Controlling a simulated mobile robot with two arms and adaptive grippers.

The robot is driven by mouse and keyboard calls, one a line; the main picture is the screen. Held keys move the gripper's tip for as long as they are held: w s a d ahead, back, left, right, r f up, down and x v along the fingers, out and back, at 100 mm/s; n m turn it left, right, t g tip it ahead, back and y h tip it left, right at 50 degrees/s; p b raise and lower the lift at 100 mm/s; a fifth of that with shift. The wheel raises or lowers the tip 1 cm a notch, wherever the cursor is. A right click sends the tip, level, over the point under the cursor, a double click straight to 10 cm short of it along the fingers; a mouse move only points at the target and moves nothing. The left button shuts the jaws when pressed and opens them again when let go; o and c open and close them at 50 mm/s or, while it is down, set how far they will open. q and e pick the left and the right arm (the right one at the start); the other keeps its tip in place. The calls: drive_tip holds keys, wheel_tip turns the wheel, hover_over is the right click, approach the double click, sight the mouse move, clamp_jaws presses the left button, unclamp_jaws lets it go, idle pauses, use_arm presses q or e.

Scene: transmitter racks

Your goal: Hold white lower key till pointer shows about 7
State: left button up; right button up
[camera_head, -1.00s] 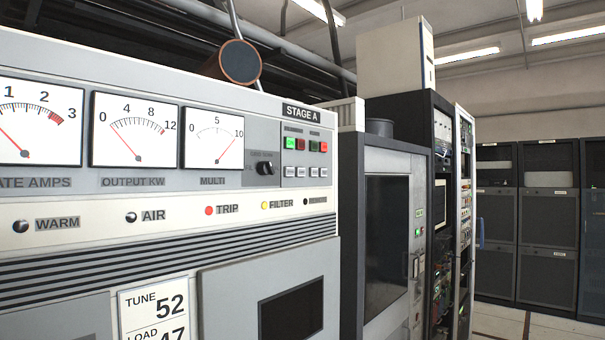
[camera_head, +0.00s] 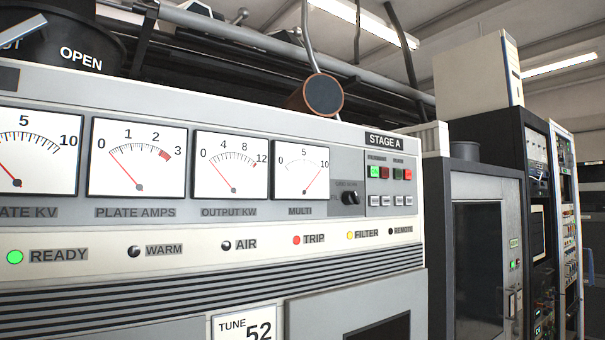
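The STAGE A cabinet carries a small key cluster at its upper right. A row of small white keys (camera_head: 388,200) sits below green and red keys (camera_head: 380,172); their labels are too small to read. The MULTI meter (camera_head: 302,170), scaled 0 to 10, has its red pointer up to the right, near 10. The PLATE KV meter (camera_head: 36,150), also scaled to 10, is cut off at left, its pointer low. OUTPUT KW (camera_head: 231,163) and PLATE AMPS (camera_head: 138,158) pointers lean left, near the low end. Neither gripper is in view.
A black knob (camera_head: 350,197) sits left of the keys. A dark glass-door cabinet (camera_head: 478,265) stands right of the panel, with racks (camera_head: 540,230) beyond.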

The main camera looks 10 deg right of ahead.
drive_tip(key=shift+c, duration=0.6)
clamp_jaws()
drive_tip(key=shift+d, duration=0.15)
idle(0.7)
